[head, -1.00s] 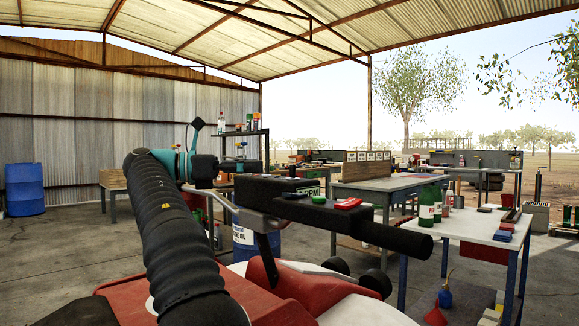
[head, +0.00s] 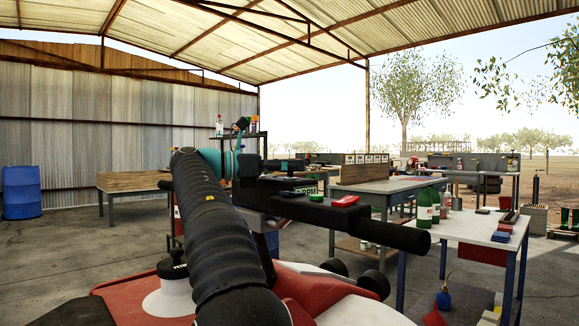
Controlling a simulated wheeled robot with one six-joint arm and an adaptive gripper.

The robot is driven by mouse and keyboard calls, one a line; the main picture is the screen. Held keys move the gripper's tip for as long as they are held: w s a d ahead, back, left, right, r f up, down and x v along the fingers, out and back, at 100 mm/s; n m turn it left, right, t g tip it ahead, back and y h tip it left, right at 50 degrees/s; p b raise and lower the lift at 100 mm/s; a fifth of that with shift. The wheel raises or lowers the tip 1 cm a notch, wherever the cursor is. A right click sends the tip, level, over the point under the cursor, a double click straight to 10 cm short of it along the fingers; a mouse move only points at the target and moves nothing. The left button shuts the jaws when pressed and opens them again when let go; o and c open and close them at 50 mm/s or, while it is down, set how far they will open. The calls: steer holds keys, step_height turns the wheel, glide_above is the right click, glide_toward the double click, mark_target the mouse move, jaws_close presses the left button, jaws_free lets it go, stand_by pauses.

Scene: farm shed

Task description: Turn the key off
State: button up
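A red and white vehicle (head: 135,298) stands right in front of me. Its black handlebar (head: 380,232) points to the right and carries a green button (head: 316,197) and a red switch (head: 345,200). I cannot make out a key; it may be hidden behind my arm or too small to tell. My black-sleeved arm reaches forward to a teal wrist. My gripper (head: 283,165) is dark and seen side-on, just above and behind the handlebar's left part. Its fingers are too small and dark to tell open from shut. I see nothing clearly held.
A white table (head: 470,229) with green bottles (head: 424,208) stands at the right, close to the handlebar's end. A grey workbench (head: 400,186) with a wooden box (head: 358,172) is behind. A blue barrel (head: 22,190) and a low bench (head: 125,183) stand left. The left floor is clear.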

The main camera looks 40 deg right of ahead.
jaws_close()
steer(key=shift+n+t, duration=0.3)
steer(key=shift+t, duration=0.2)
steer(key=n+t+h, duration=0.1)
steer(key=n+t, duration=0.1)
steer(key=t, duration=0.1)
steer(key=shift+s+t, duration=0.1)
steer(key=shift+t, duration=0.2)
steer(key=shift+n+t+h, duration=0.3)
steer(key=shift+n+t, duration=1.2)
steer(key=shift+t, duration=0.5)
steer(key=shift+o, duration=0.7)
jaws_free()
